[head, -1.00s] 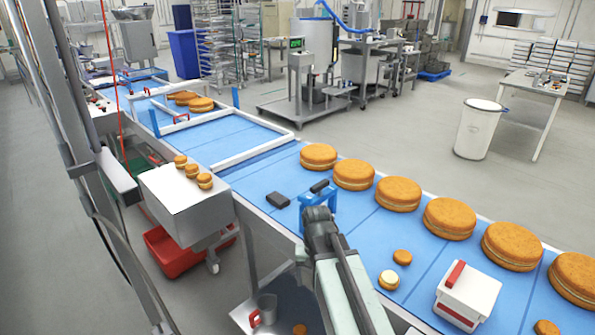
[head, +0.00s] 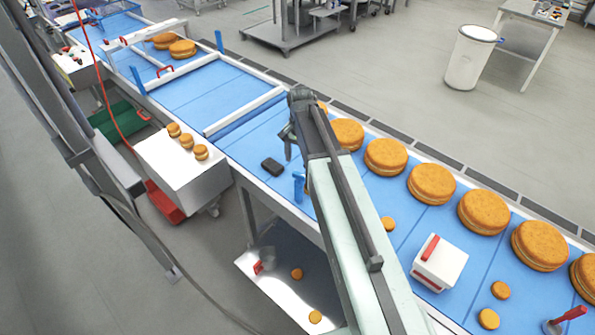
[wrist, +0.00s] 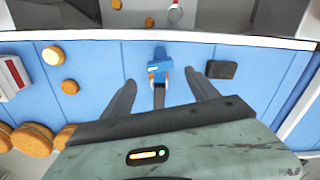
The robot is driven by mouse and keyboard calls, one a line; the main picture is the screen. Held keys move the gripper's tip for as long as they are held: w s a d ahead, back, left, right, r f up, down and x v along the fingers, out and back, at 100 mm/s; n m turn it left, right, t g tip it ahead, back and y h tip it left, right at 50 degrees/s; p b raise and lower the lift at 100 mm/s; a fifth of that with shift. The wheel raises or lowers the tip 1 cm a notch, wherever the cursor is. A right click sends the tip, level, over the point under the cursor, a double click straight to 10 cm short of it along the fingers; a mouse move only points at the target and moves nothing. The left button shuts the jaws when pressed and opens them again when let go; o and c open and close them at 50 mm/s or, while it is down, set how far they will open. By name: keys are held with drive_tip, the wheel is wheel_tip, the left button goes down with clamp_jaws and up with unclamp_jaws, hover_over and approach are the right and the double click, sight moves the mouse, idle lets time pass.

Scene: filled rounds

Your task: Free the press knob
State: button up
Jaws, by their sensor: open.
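The blue press (head: 298,187) stands on the blue belt, mostly hidden behind my arm in the head view. In the wrist view the press (wrist: 160,68) is upper centre, with its dark knob or handle (wrist: 159,97) pointing towards me. My gripper (wrist: 159,80) is open, one dark finger on each side of the press, with gaps to both. In the head view my gripper (head: 290,138) is over the belt near the press. I cannot tell its height or what jams the knob. A small dark block (head: 272,166) lies beside the press, right of it in the wrist view (wrist: 222,70).
Large filled rounds (head: 432,184) line the belt's far side. A white box with a red handle (head: 440,262) and small rounds (head: 388,223) lie nearer. A white side box (head: 183,164) carries small rounds. White frames (head: 245,110) cross the belt further back.

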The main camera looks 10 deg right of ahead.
sight(299, 173)
wheel_tip(299, 173, down, 7)
drive_tip(key=b, duration=0.5)
drive_tip(key=shift+a+b, duration=0.15)
drive_tip(key=shift+b, duration=0.25)
drive_tip(key=shift+r, duration=0.15)
drive_tip(key=c, duration=1.4)
